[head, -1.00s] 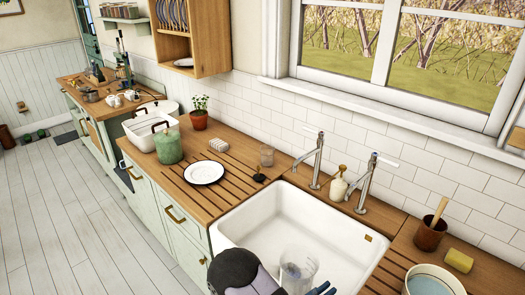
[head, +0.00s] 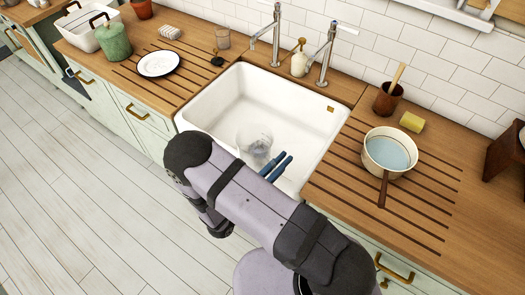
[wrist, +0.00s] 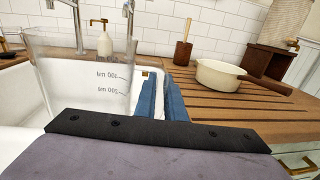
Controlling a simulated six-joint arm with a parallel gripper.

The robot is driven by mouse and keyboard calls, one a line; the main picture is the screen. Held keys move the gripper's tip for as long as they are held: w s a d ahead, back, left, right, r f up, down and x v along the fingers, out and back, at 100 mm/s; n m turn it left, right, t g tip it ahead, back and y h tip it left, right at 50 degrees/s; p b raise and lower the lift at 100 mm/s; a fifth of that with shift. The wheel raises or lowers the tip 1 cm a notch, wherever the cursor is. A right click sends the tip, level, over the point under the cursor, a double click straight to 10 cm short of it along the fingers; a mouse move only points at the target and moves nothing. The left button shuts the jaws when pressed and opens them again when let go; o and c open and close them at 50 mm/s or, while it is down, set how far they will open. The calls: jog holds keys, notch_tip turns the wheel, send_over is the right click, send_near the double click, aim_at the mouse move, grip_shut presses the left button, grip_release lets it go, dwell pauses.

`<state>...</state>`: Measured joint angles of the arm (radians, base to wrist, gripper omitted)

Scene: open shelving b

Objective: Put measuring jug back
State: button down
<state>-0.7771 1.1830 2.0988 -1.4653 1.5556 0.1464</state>
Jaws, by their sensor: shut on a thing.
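The clear measuring jug (head: 254,143) is in the space of the white sink, near its front right part. In the wrist view the jug (wrist: 85,85) stands large and upright at the left, with volume marks on its wall. My gripper (head: 276,165) has blue fingers, close together and beside the jug on its right side. In the wrist view the fingers (wrist: 160,97) are shut on the jug, seemingly at its handle, which they hide. I cannot tell whether the jug's base touches the sink floor.
The sink (head: 215,110) has two taps (head: 325,58) and a soap bottle (head: 299,62) behind it. A water-filled saucepan (head: 390,152), a sponge (head: 411,122) and a brown pot (head: 389,98) stand to the right. A plate (head: 159,64) and green jar (head: 113,42) stand left.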

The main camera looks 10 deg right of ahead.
jog(key=s+d+r+m+g+h+b, duration=0.1)
jog(key=d+r+m+g+h, duration=0.2)
jog(key=d, duration=1.3)
jog(key=s+d+r+m+g, duration=0.1)
jog(key=d+r+m+g, duration=0.2)
jog(key=d, duration=1.2)
jog(key=s+d+r+m+g+b, duration=0.15)
jog(key=s+d+g, duration=0.35)
jog(key=s+d, duration=0.8)
jog(key=s+d+r+m+g+b, duration=0.1)
jog(key=s+d+m+g+b, duration=0.15)
jog(key=s, duration=1.65)
notch_tip(320, 180, down, 6)
jog(key=shift+w+d+f+g+p, duration=0.15)
jog(key=shift+w+d+g+p, duration=0.05)
jog(key=shift+w+g+p, duration=0.2)
jog(key=shift+s, duration=0.1)
jog(key=shift+f+p, duration=0.3)
jog(key=shift+f, duration=1.6)
